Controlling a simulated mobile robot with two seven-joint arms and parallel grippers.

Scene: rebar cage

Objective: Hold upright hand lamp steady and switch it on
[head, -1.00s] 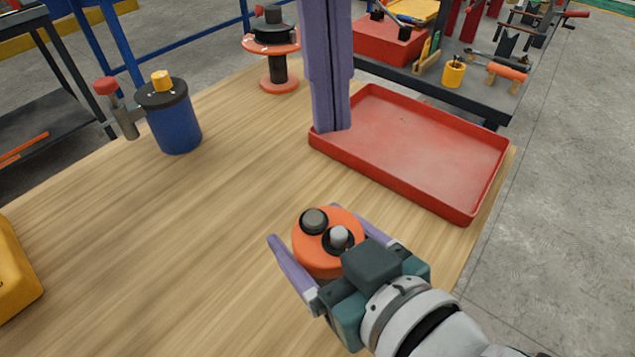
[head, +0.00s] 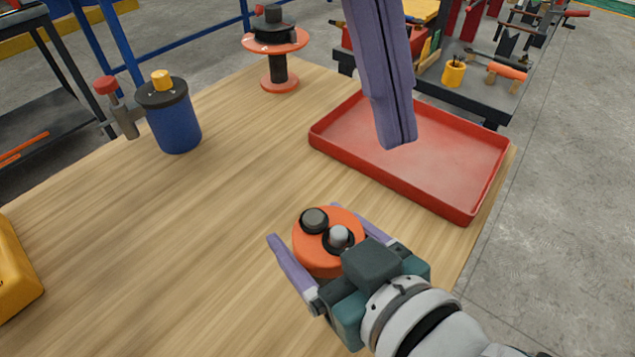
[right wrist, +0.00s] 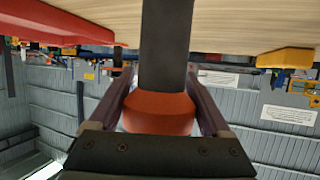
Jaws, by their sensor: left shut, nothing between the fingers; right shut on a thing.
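The hand lamp has an orange round top (head: 318,262) with a dark grey knob and a light grey knob on it. It stands near the front of the wooden table. In the right wrist view its orange part (right wrist: 158,112) sits between the fingers, with a dark shaft beyond it. My right gripper (head: 304,224) comes from the lower right and is shut on the lamp. My left gripper (head: 397,143) hangs from the top, its purple fingers together and empty. It shows in front of the red tray, apart from the lamp.
The red tray (head: 455,190) lies at the table's right edge. A blue canister (head: 174,128) stands at the left, an orange spool-like stand (head: 279,84) at the back. A yellow object (head: 15,265) sits at the left edge. The middle of the wooden table (head: 180,235) is clear.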

